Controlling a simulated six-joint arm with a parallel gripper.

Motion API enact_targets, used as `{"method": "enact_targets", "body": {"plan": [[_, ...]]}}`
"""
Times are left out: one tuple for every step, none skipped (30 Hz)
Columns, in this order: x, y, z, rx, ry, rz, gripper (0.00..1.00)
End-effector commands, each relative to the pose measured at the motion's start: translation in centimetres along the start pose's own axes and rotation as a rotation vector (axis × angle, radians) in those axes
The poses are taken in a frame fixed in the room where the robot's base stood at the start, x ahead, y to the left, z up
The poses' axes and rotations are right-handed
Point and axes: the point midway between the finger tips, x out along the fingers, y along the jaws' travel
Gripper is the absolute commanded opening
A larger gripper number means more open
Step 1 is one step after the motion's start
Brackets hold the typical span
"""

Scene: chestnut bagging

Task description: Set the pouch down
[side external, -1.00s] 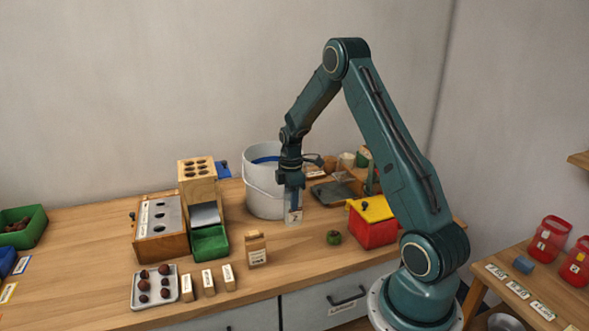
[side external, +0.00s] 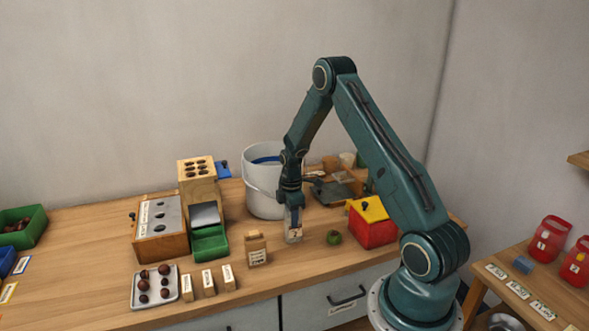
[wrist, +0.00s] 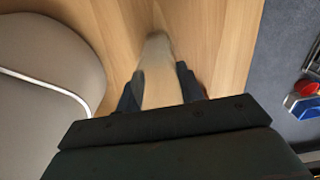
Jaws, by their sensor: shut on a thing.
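My gripper (side external: 292,212) points down over the table in front of the white bucket and is shut on the pouch (side external: 293,236). The pouch is pale and see-through with a small label, hangs upright, and its bottom is at or very near the table top; I cannot tell if it touches. In the wrist view the pouch (wrist: 161,80) shows as a blurred pale shape between the dark fingers, with wood below it.
A white bucket (side external: 262,195) stands just behind the gripper. The wooden table (side external: 300,262) is bare in front.

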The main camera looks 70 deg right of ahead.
Motion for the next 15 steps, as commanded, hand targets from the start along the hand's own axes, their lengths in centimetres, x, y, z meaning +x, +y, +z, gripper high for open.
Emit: {"method": "enact_targets", "body": {"plan": [[-0.02,0.03,0.00,0.000,0.000,0.001,0.04],[-0.03,0.03,0.00,0.000,0.000,0.001,0.04],[-0.04,0.03,0.00,0.000,0.000,0.001,0.04],[-0.04,0.03,0.00,0.000,0.000,0.001,0.04],[-0.05,0.03,0.00,0.000,0.000,0.001,0.04],[-0.02,0.02,0.00,0.000,0.000,0.001,0.04],[0.02,0.02,0.00,0.000,0.000,0.000,0.04],[0.08,0.01,0.00,0.000,0.000,0.000,0.04],[0.17,0.01,0.00,0.000,0.000,0.000,0.04],[0.24,0.01,0.00,0.000,0.000,0.000,0.04],[0.26,0.02,0.00,0.000,0.000,0.000,0.39],[0.23,0.02,0.00,0.000,0.000,0.001,0.47],[0.22,0.02,0.00,0.000,0.000,0.000,0.53],[0.22,0.02,0.00,0.000,0.000,0.000,0.59],[0.22,0.02,0.00,0.000,0.000,0.000,0.59]]}}
